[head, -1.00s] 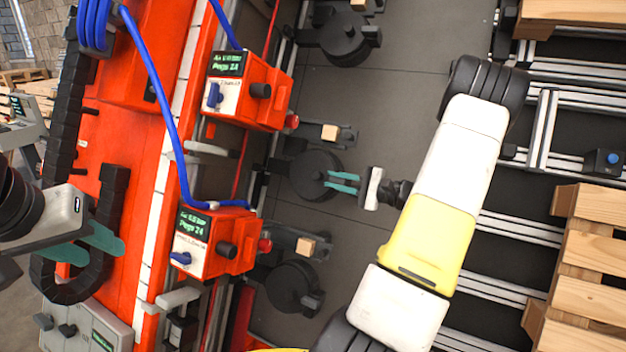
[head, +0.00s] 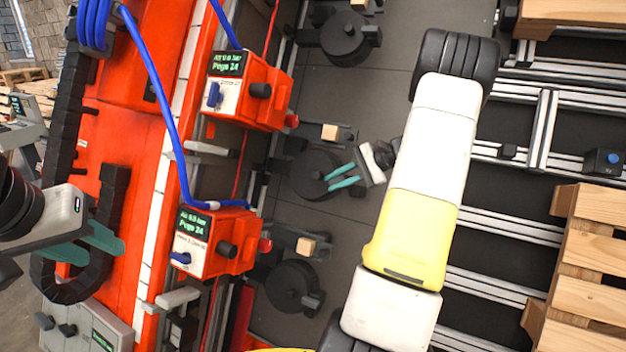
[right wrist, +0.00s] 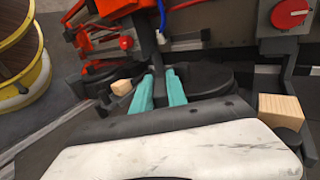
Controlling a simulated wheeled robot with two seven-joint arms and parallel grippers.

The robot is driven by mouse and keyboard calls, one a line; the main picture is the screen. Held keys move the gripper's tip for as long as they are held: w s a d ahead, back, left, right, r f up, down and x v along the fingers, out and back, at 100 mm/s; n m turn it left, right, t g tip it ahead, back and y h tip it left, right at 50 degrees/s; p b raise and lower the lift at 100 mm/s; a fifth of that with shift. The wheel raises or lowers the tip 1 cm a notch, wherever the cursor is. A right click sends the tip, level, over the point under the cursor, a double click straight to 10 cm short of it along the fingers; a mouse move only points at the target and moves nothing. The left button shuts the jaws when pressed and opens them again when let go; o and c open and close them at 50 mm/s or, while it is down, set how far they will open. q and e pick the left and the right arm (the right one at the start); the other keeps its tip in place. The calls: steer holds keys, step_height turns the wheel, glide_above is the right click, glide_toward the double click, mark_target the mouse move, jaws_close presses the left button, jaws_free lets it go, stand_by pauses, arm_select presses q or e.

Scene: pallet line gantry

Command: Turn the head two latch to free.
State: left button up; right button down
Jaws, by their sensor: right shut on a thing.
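The middle round black head (head: 304,178) lies on the dark floor plate between two similar round heads. My right gripper (head: 327,184) reaches it from the right, with its teal fingers over the disc. In the right wrist view the fingers (right wrist: 160,84) stand on either side of a dark part, which I take for the latch; it is mostly hidden between them. The fingers are shut on it. Its exact angle cannot be told. My left gripper (head: 88,245) hangs at the left above the red machine, open and empty.
Two red boxes (head: 232,244) with small displays and blue knobs stand left of the heads; a blue hose (head: 166,105) runs to one. Small wooden blocks (head: 306,244) sit near the heads. Metal rails and a wooden pallet (head: 590,245) lie at the right.

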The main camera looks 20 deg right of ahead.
steer(key=g+h, duration=0.1)
steer(key=g, duration=0.1)
steer(key=n+g+h, duration=0.1)
steer(key=g, duration=0.2)
steer(key=shift+n+h, duration=0.3)
steer(key=n+g+h, duration=0.1)
steer(key=g+h, duration=0.2)
steer(key=g, duration=0.1)
steer(key=shift+g, duration=0.3)
steer(key=shift+s+h, duration=0.1)
steer(key=shift+h, duration=0.2)
steer(key=c, duration=1.3)
jaws_free()
